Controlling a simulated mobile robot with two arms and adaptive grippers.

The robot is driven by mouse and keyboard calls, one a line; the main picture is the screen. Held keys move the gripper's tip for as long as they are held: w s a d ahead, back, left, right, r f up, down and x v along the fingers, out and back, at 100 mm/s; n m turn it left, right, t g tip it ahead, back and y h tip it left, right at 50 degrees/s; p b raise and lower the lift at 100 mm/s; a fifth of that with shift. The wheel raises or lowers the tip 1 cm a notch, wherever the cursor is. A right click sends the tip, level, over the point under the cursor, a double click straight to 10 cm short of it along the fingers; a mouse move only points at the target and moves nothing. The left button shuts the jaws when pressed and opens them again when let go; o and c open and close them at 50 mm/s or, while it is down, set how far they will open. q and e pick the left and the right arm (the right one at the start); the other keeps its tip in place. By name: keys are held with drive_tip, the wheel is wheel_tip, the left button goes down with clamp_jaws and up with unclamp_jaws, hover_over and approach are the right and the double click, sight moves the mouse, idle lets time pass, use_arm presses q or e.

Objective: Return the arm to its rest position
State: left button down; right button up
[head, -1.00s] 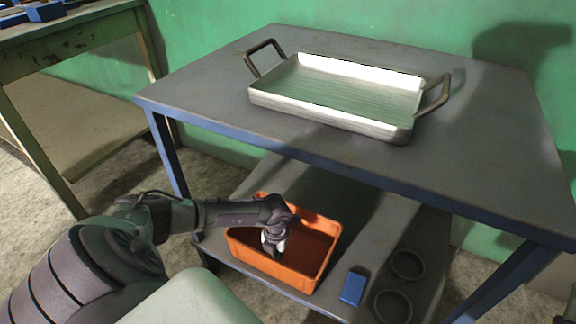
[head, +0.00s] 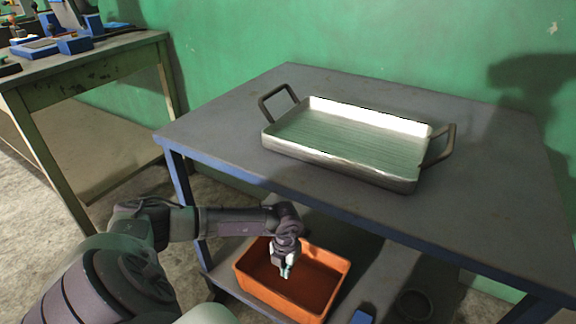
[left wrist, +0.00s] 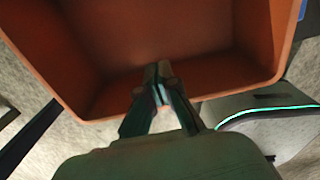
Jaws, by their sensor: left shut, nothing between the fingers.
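My left gripper (head: 286,270) is shut and empty. In the head view it points down over the orange crate (head: 338,262), which stands on the lower shelf of the grey table. In the left wrist view the shut fingers (left wrist: 158,75) show in front of the near wall of the crate (left wrist: 60,82), whose visible inside looks empty. My left arm comes in from the left, below the level of the table top. My right gripper is in neither view.
A metal tray (head: 400,178) with two handles stands on the grey table (head: 215,130) above the shelf. A blue block (head: 363,315) and a dark round ring (head: 415,304) lie right of the crate. A green workbench (head: 90,68) with blue items stands at the left.

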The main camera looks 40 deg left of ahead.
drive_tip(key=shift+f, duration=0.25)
